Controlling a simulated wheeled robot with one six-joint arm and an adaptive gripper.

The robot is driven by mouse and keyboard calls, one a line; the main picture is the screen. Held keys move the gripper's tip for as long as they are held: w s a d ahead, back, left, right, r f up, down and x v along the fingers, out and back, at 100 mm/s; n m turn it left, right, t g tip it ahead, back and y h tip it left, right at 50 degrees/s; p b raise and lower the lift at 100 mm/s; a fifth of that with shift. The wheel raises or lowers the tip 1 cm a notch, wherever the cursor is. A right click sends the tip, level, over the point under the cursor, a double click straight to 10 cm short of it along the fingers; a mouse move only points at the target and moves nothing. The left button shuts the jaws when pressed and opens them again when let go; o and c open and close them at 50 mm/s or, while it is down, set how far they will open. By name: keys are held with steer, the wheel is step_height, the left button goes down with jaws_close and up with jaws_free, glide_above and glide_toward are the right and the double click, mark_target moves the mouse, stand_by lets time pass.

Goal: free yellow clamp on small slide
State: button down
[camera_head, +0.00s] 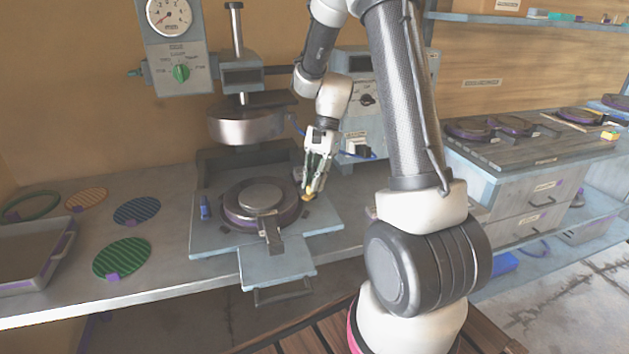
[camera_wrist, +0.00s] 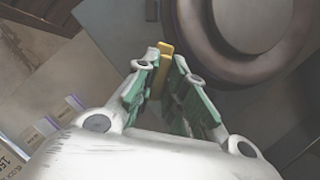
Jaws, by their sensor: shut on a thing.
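The yellow clamp (camera_head: 309,197) stands at the right side of the round plate mould (camera_head: 262,201) on the press's small slide (camera_head: 322,226). My gripper (camera_head: 312,188) points down over the clamp. In the wrist view the clamp (camera_wrist: 163,66) is a narrow yellow bar between the green-padded fingers of my gripper (camera_wrist: 166,82), and the fingers are closed on it. Its lower part is hidden by the fingers. A blue clamp (camera_head: 204,207) stands at the left side of the mould.
The press head (camera_head: 247,124) hangs above the mould. A grey control box (camera_head: 359,100) stands behind my gripper. Green (camera_head: 122,257) and blue (camera_head: 137,210) ribbed discs and a grey tray (camera_head: 32,256) lie on the left bench. The slide's front handle (camera_head: 283,293) overhangs the bench edge.

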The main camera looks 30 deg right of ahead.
steer(key=n+g, duration=0.1)
steer(key=n, duration=0.1)
steer(key=n+h, duration=0.1)
steer(key=n, duration=0.2)
steer(key=shift+w+a+n+g, duration=0.1)
steer(key=shift+n+g, duration=0.2)
steer(key=shift+g, duration=0.1)
steer(key=shift+n+g+h, duration=0.3)
steer(key=shift+n+h, duration=0.7)
steer(key=shift+n, duration=1.3)
steer(key=c, duration=1.5)
jaws_free()
steer(key=v, duration=1.2)
steer(key=shift+a, duration=0.15)
